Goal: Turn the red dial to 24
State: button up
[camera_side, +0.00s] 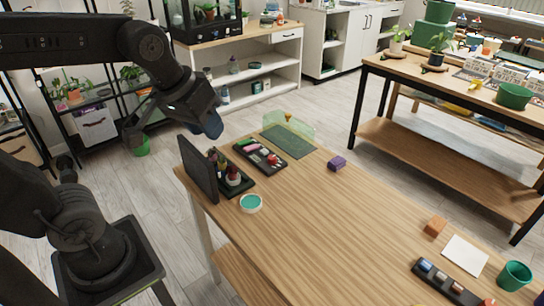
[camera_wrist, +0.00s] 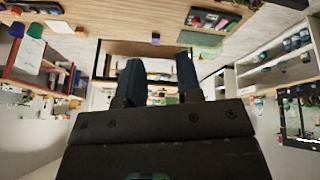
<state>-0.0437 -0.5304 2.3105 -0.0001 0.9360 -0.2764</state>
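I cannot make out a red dial or any numbers for certain. A dark upright panel (camera_side: 198,169) stands at the left end of the wooden table (camera_side: 300,215); its face is turned away or too dark to read. Beside it a dark tray (camera_side: 238,187) holds small items, some reddish, too small to tell. My gripper (camera_side: 207,124) is in the air beyond the table's left end, above and behind the panel. In the wrist view my gripper (camera_wrist: 159,60) shows two dark blue fingers standing apart with nothing between them, so it is open and empty.
A second dark tray (camera_side: 260,157), a green mat (camera_side: 288,141), a purple block (camera_side: 337,163) and a teal-topped round dish (camera_side: 251,203) are on the table. An orange block (camera_side: 435,227) and a green cup (camera_side: 514,275) are at the right. The middle is clear.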

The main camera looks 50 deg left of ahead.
jog(key=shift+o, duration=0.9)
jog(key=w+a+n+g, duration=0.1)
jog(key=w+a+n, duration=0.2)
jog(key=w+n, duration=0.3)
jog(key=w, duration=0.4)
jog(key=shift+w+a+r+n, duration=0.15)
jog(key=shift+w+a+n, duration=0.1)
jog(key=shift+w+n, duration=0.05)
jog(key=n+g, duration=0.4)
jog(key=n, duration=1.3)
send_over(272, 157)
notch_tip(272, 157, down, 19)
notch_tip(272, 157, down, 13)
jog(key=shift+f, duration=0.1)
jog(key=shift+c, duration=0.4)
jog(key=c, duration=0.6)
